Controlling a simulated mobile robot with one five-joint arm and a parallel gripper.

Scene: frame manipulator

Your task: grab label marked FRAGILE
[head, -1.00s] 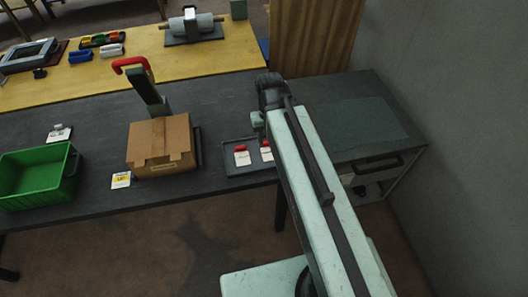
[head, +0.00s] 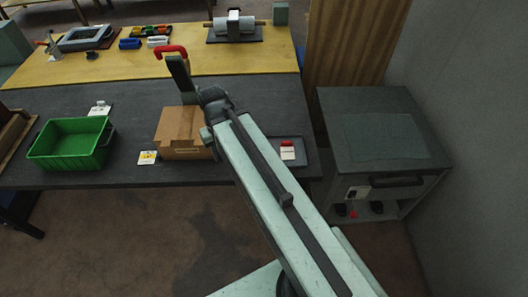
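Several labels show in the head view, and their print is too small to read, so I cannot tell which says FRAGILE. A white label with a red top (head: 288,150) lies in the dark tray (head: 309,160) right of my arm. A white and yellow label (head: 147,157) lies at the table's front edge, left of the cardboard box (head: 186,153). A white label with a dark top (head: 100,109) lies behind the green bin (head: 70,163).
A dark cabinet (head: 375,100) stands right of the table. The yellow table (head: 110,72) behind holds a roller device (head: 235,27) and small bins. Dark tabletop between box and yellow table is clear.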

